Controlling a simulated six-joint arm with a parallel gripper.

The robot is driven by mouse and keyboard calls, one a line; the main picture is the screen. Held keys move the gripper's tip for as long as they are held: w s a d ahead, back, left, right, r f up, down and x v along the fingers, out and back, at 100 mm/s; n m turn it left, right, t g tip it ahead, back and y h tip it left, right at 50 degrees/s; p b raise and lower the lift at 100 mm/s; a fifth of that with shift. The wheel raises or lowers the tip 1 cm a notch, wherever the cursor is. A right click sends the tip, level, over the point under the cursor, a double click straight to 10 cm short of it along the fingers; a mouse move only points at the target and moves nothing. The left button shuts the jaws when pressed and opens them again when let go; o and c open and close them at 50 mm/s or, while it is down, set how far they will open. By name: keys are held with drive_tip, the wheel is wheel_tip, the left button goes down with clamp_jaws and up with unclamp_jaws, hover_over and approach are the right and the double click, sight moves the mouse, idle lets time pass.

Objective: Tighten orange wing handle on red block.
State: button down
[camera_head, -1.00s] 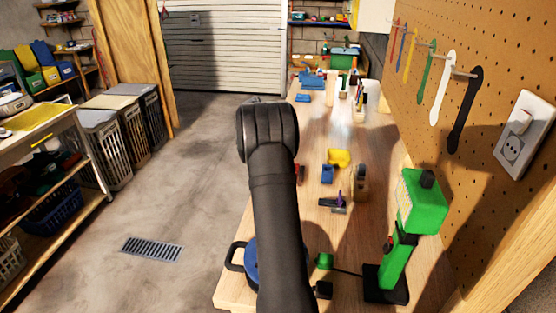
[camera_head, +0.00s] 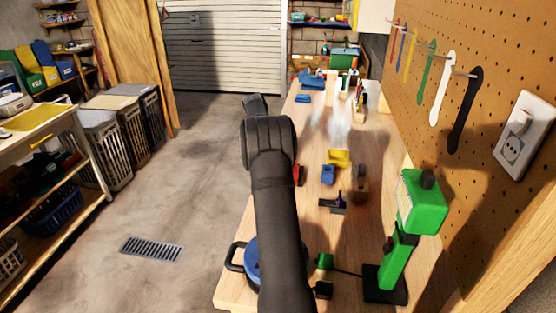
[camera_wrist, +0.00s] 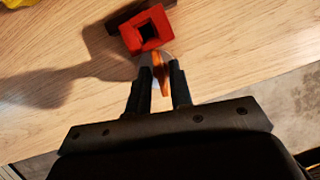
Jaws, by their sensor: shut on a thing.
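The red block (camera_wrist: 150,27) lies on the wooden bench top at the top of the wrist view, with a square dark opening in its face. The orange wing handle (camera_wrist: 161,74) is at the block's near side, between my fingers. My gripper (camera_wrist: 161,68) is shut on the orange handle, one dark finger on each side. In the head view a bit of red (camera_head: 299,175), likely the block, shows just right of my arm. My arm hides the gripper and the handle there. How tight the handle is cannot be seen.
Right of my arm on the bench (camera_head: 292,91) are a yellow piece (camera_head: 339,157), a blue piece (camera_head: 328,174) and a dark clamp-like tool (camera_head: 333,204). A green device (camera_head: 422,205) stands at the right. A blue round pan-like thing (camera_head: 250,262) is partly behind my arm.

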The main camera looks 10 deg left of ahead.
idle(0.3)
drive_tip(key=c, duration=1.5)
unclamp_jaws()
drive_tip(key=shift+c, duration=0.2)
drive_tip(key=shift+r, duration=0.1)
drive_tip(key=v, duration=1.2)
drive_tip(key=shift+w+d, duration=0.1)
